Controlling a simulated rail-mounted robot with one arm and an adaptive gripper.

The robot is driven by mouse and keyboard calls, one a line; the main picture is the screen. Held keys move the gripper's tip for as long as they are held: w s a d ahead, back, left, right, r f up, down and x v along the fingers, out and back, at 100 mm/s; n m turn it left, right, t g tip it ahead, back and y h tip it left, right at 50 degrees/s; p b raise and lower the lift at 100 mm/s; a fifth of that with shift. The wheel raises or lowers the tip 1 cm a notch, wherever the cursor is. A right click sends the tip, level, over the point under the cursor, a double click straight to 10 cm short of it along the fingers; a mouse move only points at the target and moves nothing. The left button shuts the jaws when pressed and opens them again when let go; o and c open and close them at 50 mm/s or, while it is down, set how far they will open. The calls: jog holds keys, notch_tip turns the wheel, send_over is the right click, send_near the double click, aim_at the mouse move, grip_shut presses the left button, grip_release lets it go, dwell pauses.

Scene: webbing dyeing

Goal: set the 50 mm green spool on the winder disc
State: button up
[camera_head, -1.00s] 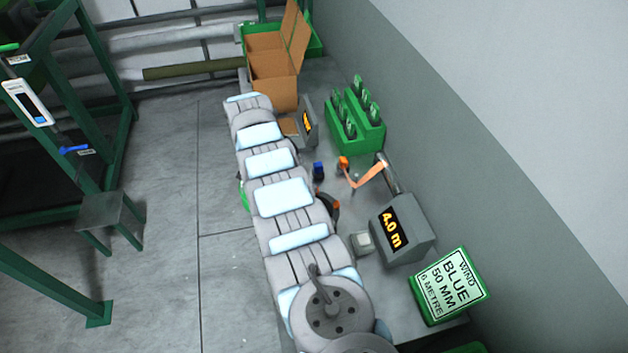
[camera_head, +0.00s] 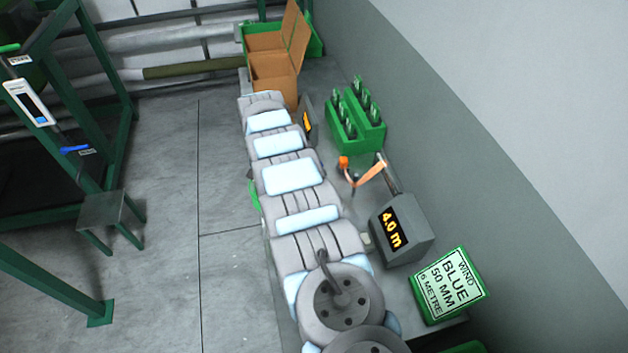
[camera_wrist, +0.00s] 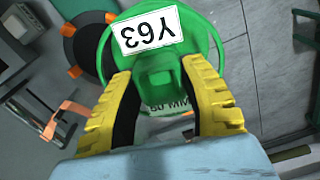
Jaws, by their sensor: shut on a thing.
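In the wrist view my gripper (camera_wrist: 158,75) has its two yellow ribbed fingers closed on a green spool (camera_wrist: 205,45). The spool has a round flange with a white label reading Y63, and a "50 MM" marking partly shows between the fingers. A dark round disc with orange pieces at its edge, seemingly the winder disc (camera_wrist: 84,50), lies beyond the spool to the upper left; the spool covers part of it. The spool looks apart from the disc's centre. In the head view my arm hides the disc, and a green edge (camera_head: 254,195), probably the spool, shows left of the arm.
A grey box (camera_head: 402,235) shows "4.0 m", with an orange strip (camera_head: 370,174) behind it. A sign (camera_head: 450,285) reads WIND BLUE 50 MM 6 METRE. A green rack (camera_head: 358,125) and an open cardboard box (camera_head: 270,65) stand further back. A stool (camera_head: 103,210) stands left.

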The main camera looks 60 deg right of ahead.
jog(key=shift+s+d+f, duration=0.15)
jog(key=shift+s+d, duration=0.05)
jog(key=shift+s, duration=0.05)
jog(key=shift+s+d, duration=0.2)
jog(key=shift+d, duration=0.15)
jog(key=shift+s+d+f+m+p, duration=0.15)
jog(key=shift+s+d+m+p, duration=0.25)
jog(key=shift+s+d, duration=0.25)
dwell(0.6)
jog(key=shift+s, duration=0.35)
jog(key=shift+s+d+f, duration=0.1)
jog(key=shift+s+d, duration=0.15)
jog(key=shift+s, duration=0.05)
jog(key=shift+s+f, duration=0.1)
jog(key=shift+s, duration=0.1)
jog(key=shift+s+d+f+m+p, duration=0.25)
jog(key=shift+s+d+m+p, duration=0.25)
jog(key=shift+s+d, duration=0.35)
